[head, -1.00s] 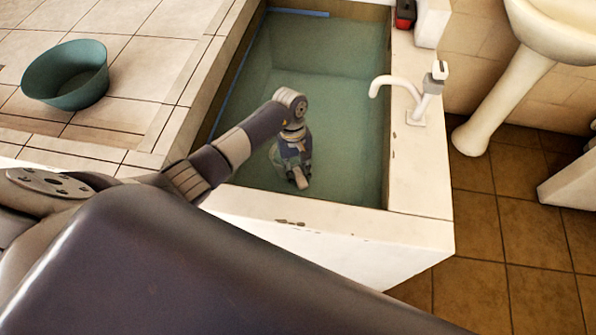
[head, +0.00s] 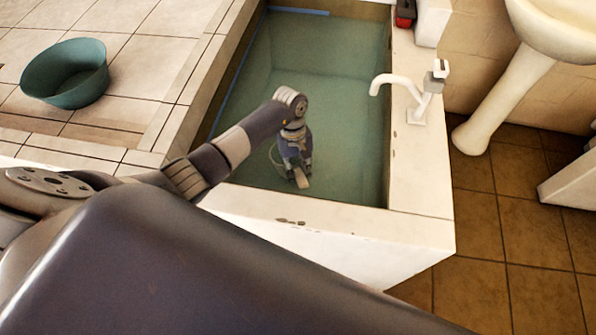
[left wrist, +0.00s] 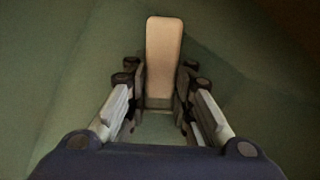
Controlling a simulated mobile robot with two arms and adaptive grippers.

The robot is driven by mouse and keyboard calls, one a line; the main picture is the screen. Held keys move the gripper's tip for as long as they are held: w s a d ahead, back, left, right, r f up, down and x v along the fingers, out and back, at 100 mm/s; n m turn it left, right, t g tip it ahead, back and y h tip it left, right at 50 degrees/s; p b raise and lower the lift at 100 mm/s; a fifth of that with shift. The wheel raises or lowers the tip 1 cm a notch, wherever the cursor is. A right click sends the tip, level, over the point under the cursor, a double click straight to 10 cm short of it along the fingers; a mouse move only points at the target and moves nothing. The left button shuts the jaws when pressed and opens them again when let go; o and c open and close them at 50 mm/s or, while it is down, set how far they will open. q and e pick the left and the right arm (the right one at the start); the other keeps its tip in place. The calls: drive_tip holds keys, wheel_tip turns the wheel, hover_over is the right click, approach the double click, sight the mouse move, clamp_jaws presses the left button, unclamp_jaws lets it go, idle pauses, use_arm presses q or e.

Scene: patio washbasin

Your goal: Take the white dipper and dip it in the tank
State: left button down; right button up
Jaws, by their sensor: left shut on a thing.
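My left gripper (head: 301,180) is down inside the water tank (head: 422,193), near its front end, pointing downward. In the left wrist view my left gripper (left wrist: 160,98) is shut on a pale, flat, round-ended handle (left wrist: 164,45), which I take to be the white dipper's. The handle sticks out beyond the fingers. In the head view a thin pale curved edge shows just left of the gripper; the rest of the dipper is hidden or hard to make out. The tank holds greenish water. I cannot tell how deep the dipper sits. My right gripper is out of view.
A white tap (head: 415,95) stands on the tank's right ledge. A teal basin (head: 66,78) rests on the tiled surface at left. A red and black object (head: 405,14) is at the back. A white pedestal sink (head: 505,95) stands right. The tank's far part is clear.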

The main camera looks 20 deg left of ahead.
use_arm(q)
drive_tip(key=shift+r, duration=0.1)
drive_tip(key=shift+r+t+y+p, duration=0.4)
drive_tip(key=shift+r+p, duration=1)
drive_tip(key=shift+r, duration=0.05)
drive_tip(key=shift+r+p, duration=0.3)
drive_tip(key=shift+r, duration=0.15)
drive_tip(key=shift+r+p, duration=1.25)
drive_tip(key=shift+r, duration=0.8)
drive_tip(key=shift+r, duration=0.1)
